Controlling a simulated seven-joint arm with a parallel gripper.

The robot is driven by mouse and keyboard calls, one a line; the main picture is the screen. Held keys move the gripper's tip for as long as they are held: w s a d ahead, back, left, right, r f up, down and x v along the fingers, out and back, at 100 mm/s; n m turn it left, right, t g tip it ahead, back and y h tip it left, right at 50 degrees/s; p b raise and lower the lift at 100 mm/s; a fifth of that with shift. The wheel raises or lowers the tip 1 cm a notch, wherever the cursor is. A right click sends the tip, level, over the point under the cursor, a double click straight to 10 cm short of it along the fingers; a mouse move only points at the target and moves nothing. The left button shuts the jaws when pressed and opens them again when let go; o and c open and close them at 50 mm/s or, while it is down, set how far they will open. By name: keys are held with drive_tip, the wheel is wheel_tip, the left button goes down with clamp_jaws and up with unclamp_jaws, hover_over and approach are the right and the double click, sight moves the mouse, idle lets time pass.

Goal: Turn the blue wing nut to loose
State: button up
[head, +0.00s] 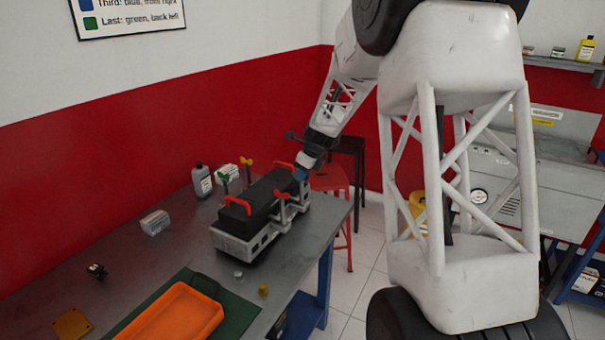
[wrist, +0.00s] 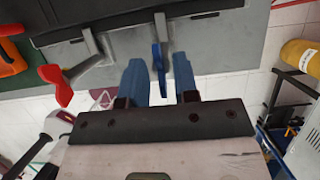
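The blue wing nut (wrist: 158,62) shows in the wrist view, standing upright and seen nearly edge-on at the block's side. My gripper (wrist: 160,72) has its two blue fingers on either side of it, with a visible gap to each, so it is open around the nut. In the head view my gripper (head: 302,173) is at the right end of the engine trainer (head: 243,243), a grey block with a black cover; the blue nut is hard to separate from the fingers there. A red wing nut (head: 281,194) stands on the near side; it also shows in the wrist view (wrist: 57,84).
Green (head: 224,179) and yellow (head: 247,163) wing nuts stand along the trainer's far side. Red handles (head: 237,205) rise from the cover. An orange tray (head: 175,316), a bottle (head: 201,180) and small boxes (head: 155,222) are on the table. A red stool (head: 329,178) stands behind.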

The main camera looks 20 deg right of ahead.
clamp_jaws()
